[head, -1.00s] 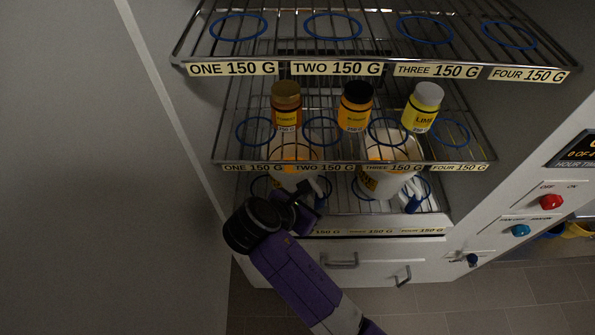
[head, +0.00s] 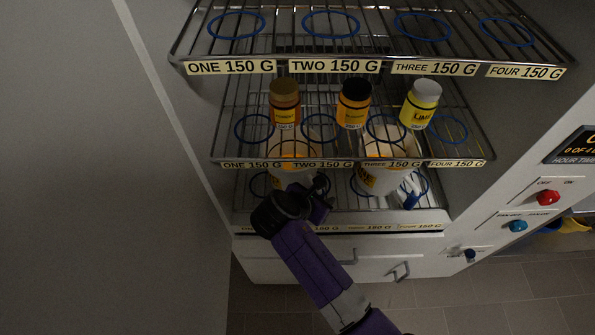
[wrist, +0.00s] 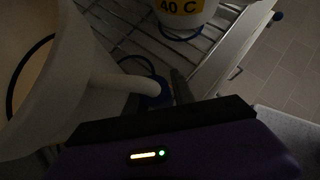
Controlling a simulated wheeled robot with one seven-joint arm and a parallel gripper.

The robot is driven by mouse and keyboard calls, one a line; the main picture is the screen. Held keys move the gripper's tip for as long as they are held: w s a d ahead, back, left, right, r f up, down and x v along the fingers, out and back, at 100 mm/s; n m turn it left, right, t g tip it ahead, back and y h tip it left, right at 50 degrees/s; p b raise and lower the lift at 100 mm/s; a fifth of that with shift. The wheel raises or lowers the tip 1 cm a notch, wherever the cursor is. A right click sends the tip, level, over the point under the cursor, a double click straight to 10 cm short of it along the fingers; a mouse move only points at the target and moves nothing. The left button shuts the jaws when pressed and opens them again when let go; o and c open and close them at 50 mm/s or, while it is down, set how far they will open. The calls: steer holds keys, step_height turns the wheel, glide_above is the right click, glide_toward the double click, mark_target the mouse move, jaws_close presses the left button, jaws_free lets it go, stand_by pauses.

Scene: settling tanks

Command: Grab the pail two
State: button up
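Two white pails with orange-yellow labels stand on the bottom rack, partly hidden by the rack above. The left pail (head: 292,176) is behind my gripper (head: 318,200); the right pail (head: 372,184) has a white handle with a blue end. I cannot read which is pail two. In the wrist view a large white pail (wrist: 55,85) fills the left, with a curved white handle (wrist: 128,84) close to a dark finger (wrist: 180,88) of my gripper. Only one finger shows clearly; contact and opening cannot be told. Another pail (wrist: 183,12) shows "40 C".
Jars (head: 354,103) stand on the middle rack (head: 350,163) above the pails. The empty top rack (head: 375,55) has blue rings. Drawers with handles (head: 398,271) lie below, and a control panel (head: 530,205) is at the right. Open floor (head: 490,300) lies in front.

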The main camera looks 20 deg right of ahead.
jaws_close()
stand_by(1.1)
